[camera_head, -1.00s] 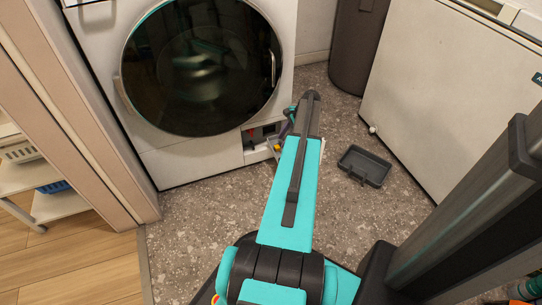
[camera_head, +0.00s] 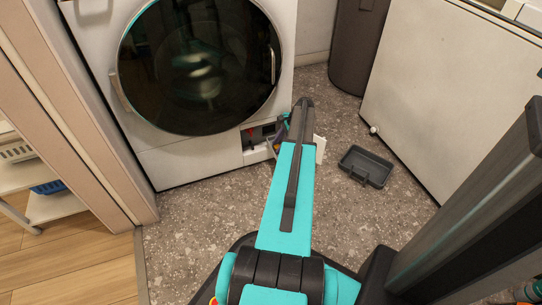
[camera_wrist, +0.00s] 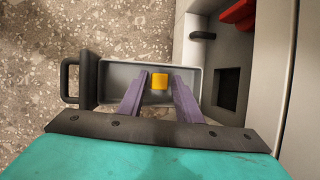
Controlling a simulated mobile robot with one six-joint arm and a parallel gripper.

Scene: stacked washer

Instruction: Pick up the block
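In the wrist view a small yellow block (camera_wrist: 159,81) lies inside a grey drawer (camera_wrist: 114,70), a shallow box with a dark handle at its left end. My gripper (camera_wrist: 161,77) is open, with its two purple fingers pointing toward the drawer, one to each side of the block. I cannot tell how far above the block the fingertips are. In the head view my arm hides the block and most of the drawer, beside the opening low on the washer (camera_head: 198,72).
A dark grey tray (camera_head: 366,166) lies on the speckled floor right of my arm. A brown bin (camera_head: 357,50) and a white chest (camera_head: 440,90) stand behind it. In the wrist view a red part (camera_wrist: 238,14) shows inside the washer opening.

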